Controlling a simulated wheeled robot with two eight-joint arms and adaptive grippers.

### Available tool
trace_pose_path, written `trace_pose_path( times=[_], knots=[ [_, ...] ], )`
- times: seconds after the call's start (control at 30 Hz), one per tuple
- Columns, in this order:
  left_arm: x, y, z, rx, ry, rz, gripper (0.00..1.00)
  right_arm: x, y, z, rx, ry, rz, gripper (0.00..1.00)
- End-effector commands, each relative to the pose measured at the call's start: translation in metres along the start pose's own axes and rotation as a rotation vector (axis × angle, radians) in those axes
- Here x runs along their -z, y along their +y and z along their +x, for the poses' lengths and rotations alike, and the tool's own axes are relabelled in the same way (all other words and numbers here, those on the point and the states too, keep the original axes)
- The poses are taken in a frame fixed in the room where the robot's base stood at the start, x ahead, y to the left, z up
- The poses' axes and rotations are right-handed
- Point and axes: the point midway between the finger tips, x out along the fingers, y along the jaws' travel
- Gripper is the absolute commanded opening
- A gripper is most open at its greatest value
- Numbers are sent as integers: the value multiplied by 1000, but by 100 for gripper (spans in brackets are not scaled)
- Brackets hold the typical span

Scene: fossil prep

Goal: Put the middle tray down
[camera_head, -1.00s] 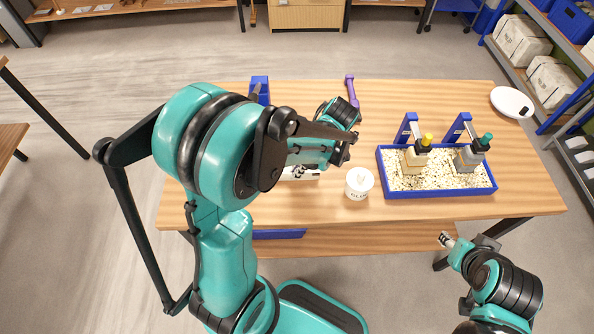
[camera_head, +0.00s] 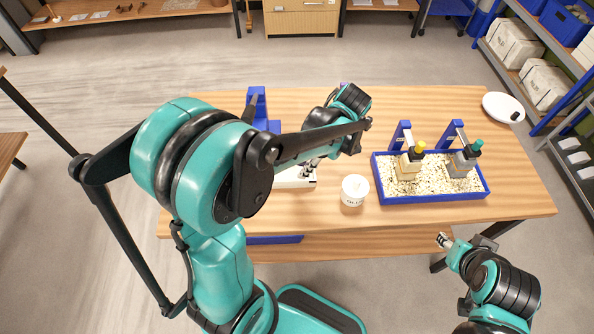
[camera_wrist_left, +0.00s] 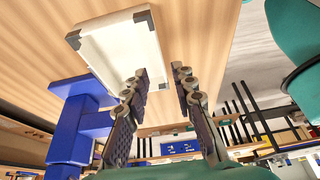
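A white tray with dark corners (camera_wrist_left: 118,48) lies on the wooden table in the left wrist view. In the head view it shows partly (camera_head: 296,178), with my left arm covering much of it. My left gripper (camera_wrist_left: 160,74) is open, with its two fingers apart. One finger overlaps the tray's near edge in the wrist view; I cannot tell whether it touches. In the head view this gripper (camera_head: 311,166) is small and partly hidden, close to the tray. My right gripper (camera_head: 444,240) is off the table's front right; its finger opening is too small to judge.
A white tub (camera_head: 354,190) stands just right of the tray. A blue box of speckled grains (camera_head: 430,199) holds two bottles, with blue stands behind. Another blue stand (camera_wrist_left: 70,125) is close beside the left gripper. A white plate (camera_head: 500,107) is at the far right.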

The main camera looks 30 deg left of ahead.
Motion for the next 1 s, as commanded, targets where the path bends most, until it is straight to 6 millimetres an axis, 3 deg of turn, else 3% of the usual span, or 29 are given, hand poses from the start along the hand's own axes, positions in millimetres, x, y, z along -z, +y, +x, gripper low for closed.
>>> trace_pose_path(
  times=[0.03,0.2,0.33,0.43,0.57,0.73,0.9,1.0],
  knots=[
    [1,0,-13,0,0,1,26,3,0,-5,0,0,0,40],
    [0,0,-37,0,1,0,26,7,0,-10,0,0,0,40],
    [2,-1,-45,-6,-8,23,26,8,0,-11,0,0,0,40],
    [6,-7,-50,-37,-50,147,26,8,0,-11,0,0,0,40],
    [16,-21,-58,-152,-143,483,26,8,0,-10,0,0,0,40],
    [24,-46,-67,-426,-204,1026,26,7,0,-10,0,0,0,40],
    [27,-66,-71,-737,-114,1482,26,8,0,-10,0,0,0,40],
    [27,-74,-73,-881,-19,1665,26,8,0,-10,0,0,0,40]
  ],
)
